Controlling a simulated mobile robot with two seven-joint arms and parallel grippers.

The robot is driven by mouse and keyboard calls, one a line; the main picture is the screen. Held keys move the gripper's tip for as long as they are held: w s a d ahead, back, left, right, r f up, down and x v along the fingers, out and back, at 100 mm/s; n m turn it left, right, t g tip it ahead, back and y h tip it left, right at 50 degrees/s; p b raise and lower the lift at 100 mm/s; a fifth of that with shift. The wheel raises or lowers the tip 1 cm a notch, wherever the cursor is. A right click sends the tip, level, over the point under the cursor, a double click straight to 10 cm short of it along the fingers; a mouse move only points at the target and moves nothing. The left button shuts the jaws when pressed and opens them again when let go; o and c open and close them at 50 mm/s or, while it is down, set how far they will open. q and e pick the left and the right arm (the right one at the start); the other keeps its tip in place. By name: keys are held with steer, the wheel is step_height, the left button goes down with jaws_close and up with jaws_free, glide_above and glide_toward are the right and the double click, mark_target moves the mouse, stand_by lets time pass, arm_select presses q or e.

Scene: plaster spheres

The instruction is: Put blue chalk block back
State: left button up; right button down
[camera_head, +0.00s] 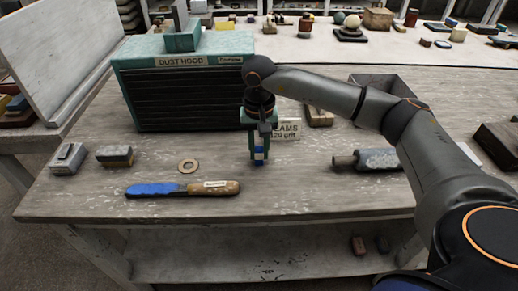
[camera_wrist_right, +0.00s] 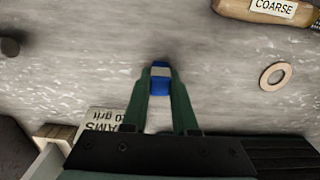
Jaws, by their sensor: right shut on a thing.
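The blue chalk block (camera_head: 259,154), blue with a pale band, is between the fingertips of my right gripper (camera_head: 258,150). It also shows in the right wrist view (camera_wrist_right: 160,78), where the two green fingers are shut on it. My right gripper points down over the middle of the workbench, in front of the dust hood. I cannot tell whether the block touches the bench top. My left gripper is in neither view.
The dust hood (camera_head: 190,95) stands at the back left. A sign (camera_head: 286,130) stands just behind my right gripper. A blue rasp with a wooden handle (camera_head: 182,189) and a ring (camera_head: 187,166) lie to the left. A grey roller-like tool (camera_head: 375,160) lies to the right.

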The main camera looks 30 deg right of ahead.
mark_target(259, 148)
steer(key=shift+f, duration=0.2)
steer(key=c, duration=0.7)
jaws_free()
steer(key=shift+r, duration=0.55)
step_height(259, 148, up, 11)
steer(key=shift+r, duration=0.2)
